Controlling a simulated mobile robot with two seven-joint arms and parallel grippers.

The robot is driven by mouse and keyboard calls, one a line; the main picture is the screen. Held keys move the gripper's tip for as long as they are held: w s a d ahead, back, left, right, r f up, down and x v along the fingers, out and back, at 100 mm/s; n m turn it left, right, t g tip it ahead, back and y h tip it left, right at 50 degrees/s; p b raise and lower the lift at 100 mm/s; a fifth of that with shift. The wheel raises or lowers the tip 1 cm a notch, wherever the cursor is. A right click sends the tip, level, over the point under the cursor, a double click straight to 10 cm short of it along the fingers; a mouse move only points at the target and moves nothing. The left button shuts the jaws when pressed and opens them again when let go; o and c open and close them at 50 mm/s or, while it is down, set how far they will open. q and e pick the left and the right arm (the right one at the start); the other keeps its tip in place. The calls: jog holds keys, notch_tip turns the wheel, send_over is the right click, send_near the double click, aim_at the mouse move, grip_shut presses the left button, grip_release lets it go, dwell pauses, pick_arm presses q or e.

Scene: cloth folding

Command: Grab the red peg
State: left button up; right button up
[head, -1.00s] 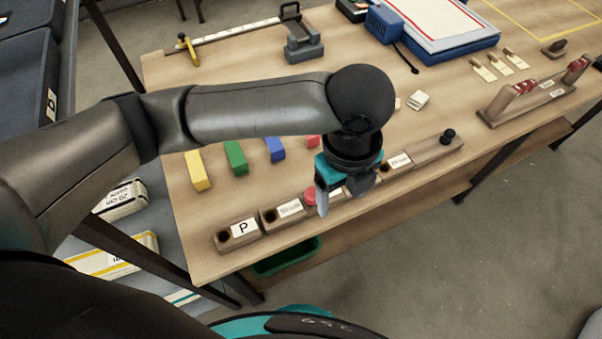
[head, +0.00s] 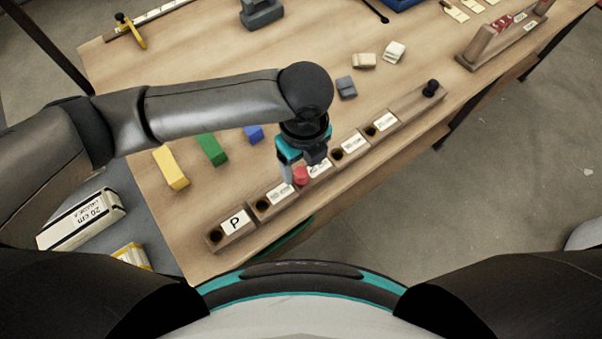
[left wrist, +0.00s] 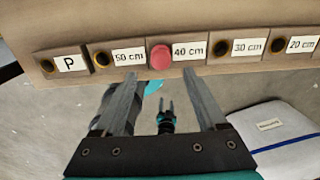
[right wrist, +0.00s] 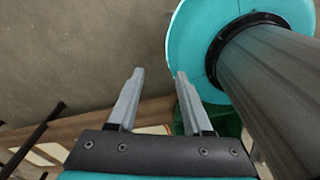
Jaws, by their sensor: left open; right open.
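The red peg (head: 300,176) stands in a hole of the wooden label rail (head: 209,247) near the table's front edge. In the left wrist view the red peg (left wrist: 160,56) sits just left of the "40 cm" label. My left gripper (head: 301,170) is open above the rail at the peg. In the left wrist view the peg shows just beyond the gap between the left fingertips (left wrist: 161,73), with no visible grip on it. My right gripper (right wrist: 160,74) is open and empty, away from the rail, and out of the head view.
Yellow (head: 171,168), green (head: 211,149) and blue (head: 253,133) blocks lie behind the rail, near my left arm. A black peg (head: 431,88) stands at the rail's far end. A green bin (head: 290,240) is below the table's front edge. Other rail holes look empty.

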aim_at(301, 171)
pick_arm(q)
jog(key=f, duration=0.1)
jog(key=f+b, duration=0.1)
jog(key=f, duration=0.1)
jog(key=w+f, duration=0.1)
jog(key=f, duration=0.1)
jog(key=shift+a+f, duration=0.2)
jog(key=shift+a, duration=0.05)
grip_shut()
dwell(0.4)
